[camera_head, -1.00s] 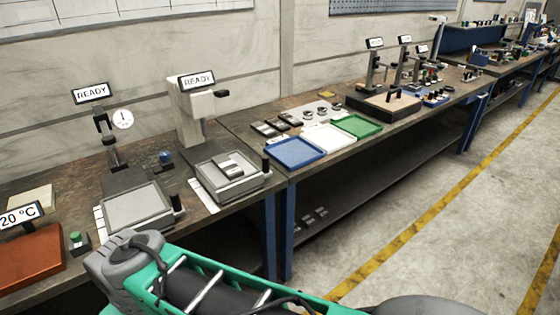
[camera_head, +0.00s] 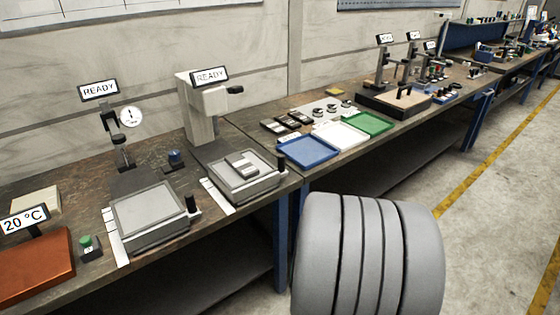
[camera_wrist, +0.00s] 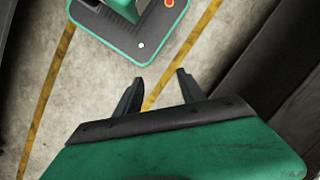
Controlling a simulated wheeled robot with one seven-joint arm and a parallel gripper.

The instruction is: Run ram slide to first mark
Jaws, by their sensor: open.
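Two slide stages stand on the near bench in the head view; I cannot tell which is the ram slide. The left stage (camera_head: 150,212) is a grey plate with a black upright handle (camera_head: 192,204) and a white strip (camera_head: 114,235) along its left side. The right stage (camera_head: 262,180) carries a grey block (camera_head: 241,164); it has a black handle (camera_head: 282,162) and a white strip (camera_head: 217,197). Marks on the strips are too small to read. My gripper (camera_wrist: 160,76) is open and empty in the wrist view, over the floor, away from both stages.
A dial gauge (camera_head: 131,117) on a post and a grey column (camera_head: 199,115) stand behind the stages, both with READY signs. A green button box (camera_head: 88,246) is left. Blue (camera_head: 307,151), white (camera_head: 341,133) and green trays lie right. My large grey arm part covers the lower right.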

